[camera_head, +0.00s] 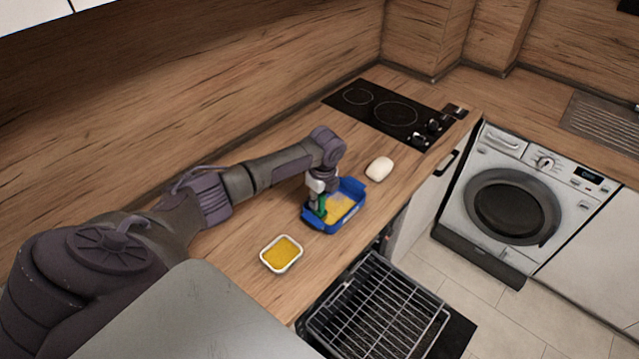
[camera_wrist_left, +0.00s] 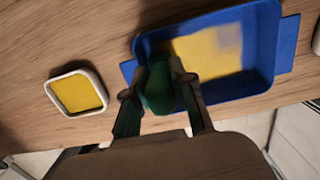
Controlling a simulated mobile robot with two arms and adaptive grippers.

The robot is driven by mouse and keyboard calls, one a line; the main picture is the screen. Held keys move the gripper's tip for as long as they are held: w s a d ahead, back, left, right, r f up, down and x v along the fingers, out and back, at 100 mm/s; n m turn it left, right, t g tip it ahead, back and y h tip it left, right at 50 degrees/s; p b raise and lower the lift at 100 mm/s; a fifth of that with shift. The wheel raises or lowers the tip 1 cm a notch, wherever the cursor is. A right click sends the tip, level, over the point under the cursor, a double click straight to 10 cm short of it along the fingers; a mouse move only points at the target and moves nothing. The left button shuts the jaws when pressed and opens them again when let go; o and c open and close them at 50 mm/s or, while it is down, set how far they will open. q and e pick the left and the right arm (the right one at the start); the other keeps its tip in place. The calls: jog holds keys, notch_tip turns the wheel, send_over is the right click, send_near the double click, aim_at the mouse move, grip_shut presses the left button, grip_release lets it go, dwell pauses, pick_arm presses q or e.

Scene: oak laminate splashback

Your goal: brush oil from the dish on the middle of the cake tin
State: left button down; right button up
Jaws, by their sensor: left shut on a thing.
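The cake tin (camera_head: 347,218) is blue, rectangular and open, with a handle tab at its end; it lies on the wooden worktop. A yellow patch (camera_wrist_left: 208,52) covers part of its floor. The small white dish (camera_head: 264,258) holding yellow oil (camera_head: 283,252) stands apart from the tin, nearer me; it also shows in the left wrist view (camera_wrist_left: 50,92). My left gripper (camera_head: 319,190) is shut on a green brush (camera_wrist_left: 158,88), over the tin's left end. The brush's lower end is hidden, so I cannot tell whether it touches the tin. My right gripper is not in view.
A rounded white thing (camera_head: 379,168) lies just beyond the tin. A black hob (camera_head: 385,112) is set in the worktop behind it. Below the front edge, an open appliance shows a wire rack (camera_head: 375,310). A washing machine (camera_head: 510,205) stands to the right.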

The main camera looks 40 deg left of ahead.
pick_arm(q)
jog(key=shift+w+d+b, duration=0.15)
jog(key=shift+w+b, duration=0.75)
jog(key=shift+w, duration=0.05)
jog(key=shift+f, duration=0.1)
jog(key=shift+w+b, duration=0.6)
jog(key=shift+b, duration=0.1)
jog(key=shift+w, duration=0.35)
jog(key=shift+w+b, duration=0.1)
jog(key=shift+b, duration=0.3)
